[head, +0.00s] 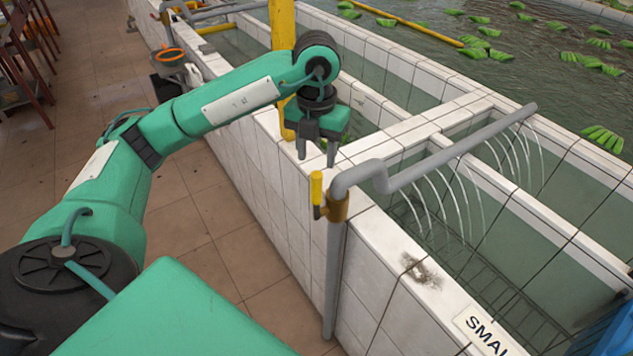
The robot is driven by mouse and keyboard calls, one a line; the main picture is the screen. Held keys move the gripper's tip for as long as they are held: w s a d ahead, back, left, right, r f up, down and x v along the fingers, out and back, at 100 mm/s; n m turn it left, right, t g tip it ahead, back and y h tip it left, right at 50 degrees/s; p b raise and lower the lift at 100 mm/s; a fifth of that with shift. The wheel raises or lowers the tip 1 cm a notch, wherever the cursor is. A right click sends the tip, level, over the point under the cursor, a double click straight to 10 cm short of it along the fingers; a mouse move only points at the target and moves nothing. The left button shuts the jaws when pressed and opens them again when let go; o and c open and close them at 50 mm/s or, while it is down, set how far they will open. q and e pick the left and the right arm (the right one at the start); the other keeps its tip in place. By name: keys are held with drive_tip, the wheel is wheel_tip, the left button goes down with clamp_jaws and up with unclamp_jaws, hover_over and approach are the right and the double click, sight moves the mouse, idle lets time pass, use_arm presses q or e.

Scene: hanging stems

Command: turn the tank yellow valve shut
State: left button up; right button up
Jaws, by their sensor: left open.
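The yellow valve handle (316,188) stands upright on the near side of a brass valve body (338,206). The body sits on a grey vertical pipe (334,285) in front of the white tiled tank wall. Thin streams of water fall from the horizontal part of the pipe (455,150) into the tank. My left gripper (317,153) points down with its two fingers apart and nothing between them. In the picture it is just above the handle, and no contact shows. I cannot tell its exact depth. My right gripper is out of view.
The tiled tank rim (375,240) runs beside the pipe. A yellow post (283,30) stands behind my left wrist. An orange ring (170,55) is at the upper left. Green banana bunches (603,138) float in the water.

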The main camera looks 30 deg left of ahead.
sight(317, 184)
use_arm(q)
wheel_tip(317, 184, down, 9)
drive_tip(key=shift+f+p, duration=0.1)
drive_tip(key=shift+p, duration=1.1)
clamp_jaws()
